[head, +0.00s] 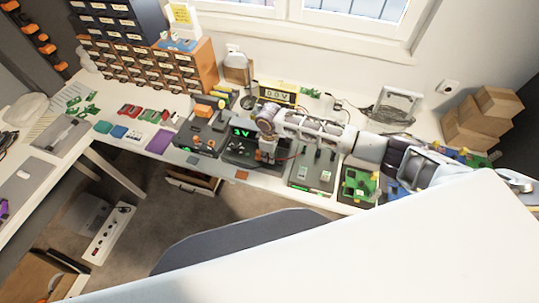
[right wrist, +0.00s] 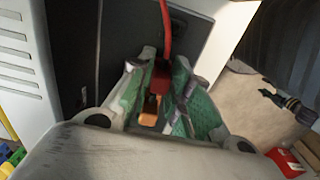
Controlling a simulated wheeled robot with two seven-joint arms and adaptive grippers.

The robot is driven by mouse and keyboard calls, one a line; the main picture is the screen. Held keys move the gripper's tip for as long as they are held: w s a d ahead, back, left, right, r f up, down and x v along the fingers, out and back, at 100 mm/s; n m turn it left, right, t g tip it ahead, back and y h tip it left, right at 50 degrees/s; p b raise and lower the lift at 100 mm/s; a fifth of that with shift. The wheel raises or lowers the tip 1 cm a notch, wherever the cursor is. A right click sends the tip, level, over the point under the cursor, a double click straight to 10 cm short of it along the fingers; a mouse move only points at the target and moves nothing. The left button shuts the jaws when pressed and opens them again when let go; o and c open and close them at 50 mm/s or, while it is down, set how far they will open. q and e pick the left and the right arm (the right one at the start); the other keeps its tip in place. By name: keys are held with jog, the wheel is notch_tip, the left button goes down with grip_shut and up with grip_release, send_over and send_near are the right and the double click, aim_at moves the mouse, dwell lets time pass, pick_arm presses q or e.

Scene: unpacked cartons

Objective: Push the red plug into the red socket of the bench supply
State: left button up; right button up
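My right gripper (head: 267,152) reaches down over the dark unit with a green 3V display (head: 241,132), which looks like the bench supply. In the right wrist view my right gripper (right wrist: 160,82) has its green-padded fingers closed around the red plug (right wrist: 160,77). A red cable (right wrist: 166,30) runs up from the plug, and an orange-tan piece (right wrist: 150,110) shows just below it. A dark panel (right wrist: 120,30) lies behind the fingers. The red socket cannot be made out; the gripper covers part of the unit. My left gripper is not in view.
A yellow-framed voltage display (head: 278,93) stands behind the unit. A grey panel with switches (head: 313,168) and a green board (head: 358,185) lie to its right. Another dark unit (head: 200,135) is to its left. Cardboard boxes (head: 480,118) stand at the far right.

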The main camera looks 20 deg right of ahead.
jog(key=o, duration=0.3)
jog(key=shift+o, duration=0.2)
notch_tip(320, 180, up, 12)
dwell(0.7)
jog(key=shift+s+a+f, duration=0.1)
dwell(0.5)
